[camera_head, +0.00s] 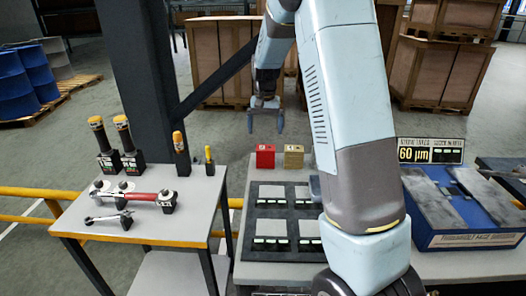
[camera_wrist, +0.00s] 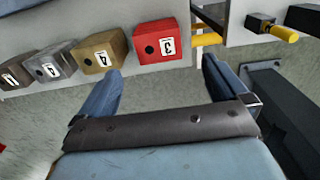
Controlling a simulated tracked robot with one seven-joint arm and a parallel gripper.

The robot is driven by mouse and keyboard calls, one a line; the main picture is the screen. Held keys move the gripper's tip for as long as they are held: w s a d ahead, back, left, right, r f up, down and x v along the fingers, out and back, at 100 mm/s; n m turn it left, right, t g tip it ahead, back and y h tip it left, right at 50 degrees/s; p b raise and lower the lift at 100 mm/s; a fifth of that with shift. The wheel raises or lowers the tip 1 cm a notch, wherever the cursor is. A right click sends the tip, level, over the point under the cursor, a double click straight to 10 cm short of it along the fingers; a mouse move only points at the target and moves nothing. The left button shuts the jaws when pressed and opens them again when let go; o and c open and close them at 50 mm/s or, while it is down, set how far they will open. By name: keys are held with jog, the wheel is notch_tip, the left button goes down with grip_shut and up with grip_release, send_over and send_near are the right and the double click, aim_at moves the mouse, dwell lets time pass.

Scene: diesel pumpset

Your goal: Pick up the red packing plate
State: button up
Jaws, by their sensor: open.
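The red packing plate (camera_head: 265,157) stands at the back edge of the middle bench, left of a gold-coloured block (camera_head: 293,157). In the wrist view, the red plate (camera_wrist: 158,44) is a block with a white label reading 3 and a dark hole. My gripper (camera_head: 265,121) is open and empty, above and behind the red plate in the head view. In the wrist view, my gripper's two fingers (camera_wrist: 160,75) are spread wide, with the red plate beyond the gap between them, apart from both. My arm covers part of the bench in the head view.
In the wrist view, the gold block (camera_wrist: 100,52), a silver block (camera_wrist: 53,62) and a brown block (camera_wrist: 17,70) stand in a row beside the red plate. A side table (camera_head: 140,220) holds several handled tools. A blue gauge box (camera_head: 465,215) stands right. Wooden crates are behind.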

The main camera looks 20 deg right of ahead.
aim_at(265, 147)
jog(key=shift+d+f, duration=0.1)
jog(key=shift+f, duration=3.7)
jog(key=shift+w+r, duration=0.1)
jog(key=c, duration=1.4)
jog(key=shift+r, duration=0.1)
notch_tip(265, 147, up, 18)
